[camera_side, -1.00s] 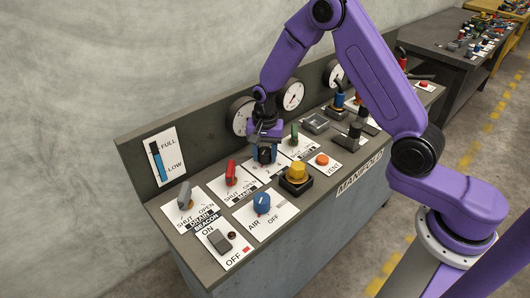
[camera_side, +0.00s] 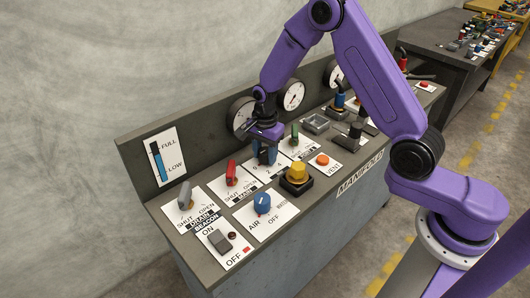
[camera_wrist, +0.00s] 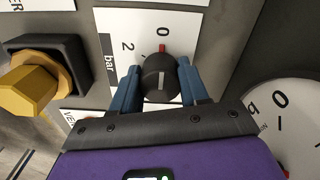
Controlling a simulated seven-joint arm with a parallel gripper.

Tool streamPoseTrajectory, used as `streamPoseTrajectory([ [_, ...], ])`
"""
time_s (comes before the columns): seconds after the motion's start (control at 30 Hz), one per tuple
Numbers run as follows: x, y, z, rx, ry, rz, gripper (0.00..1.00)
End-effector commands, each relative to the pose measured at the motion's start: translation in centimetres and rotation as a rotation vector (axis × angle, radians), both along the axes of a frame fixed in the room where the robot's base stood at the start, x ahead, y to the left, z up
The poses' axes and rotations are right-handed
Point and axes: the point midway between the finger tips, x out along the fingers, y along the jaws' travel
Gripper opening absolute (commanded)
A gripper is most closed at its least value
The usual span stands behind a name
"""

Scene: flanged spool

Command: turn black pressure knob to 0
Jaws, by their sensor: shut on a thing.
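The black pressure knob (camera_wrist: 160,72) sits on a white plate (camera_wrist: 205,30) marked "bar", with a 2 and a 0. A red tick lies by the 0. The white line on the knob's face lies about in line with that tick in the wrist view. My gripper (camera_wrist: 159,90) is shut on the knob, one blue finger on each side. In the side view my gripper (camera_side: 264,153) is down at the panel and hides the knob.
A yellow knob on a black base (camera_side: 297,176) stands close by, in front of my gripper. A red lever (camera_side: 231,172) is to its left and a green lever (camera_side: 295,133) to its right. Round gauges (camera_side: 291,95) are on the wall behind.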

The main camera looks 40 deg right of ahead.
Motion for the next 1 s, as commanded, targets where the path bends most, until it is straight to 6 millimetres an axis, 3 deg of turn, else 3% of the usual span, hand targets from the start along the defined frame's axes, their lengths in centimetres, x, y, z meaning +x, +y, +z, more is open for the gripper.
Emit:
streamPoseTrajectory([
  [0.27,-0.3,0.5,-0.1,0.002,0.008,0.006,0.14],
  [0.3,-0.3,0.5,-0.1,0.002,0.008,0.006,0.57],
  [0.33,-0.3,0.5,-0.1,0.001,0.007,0.006,0.67],
  [0.37,-0.2,0.5,-0.1,0.001,0.007,0.006,0.69],
  [0.77,0.0,0.2,0.7,0.001,-0.001,0.004,0.69],
  [1.0,0.1,0.2,4.7,0.001,-0.005,0.004,0.69],
])
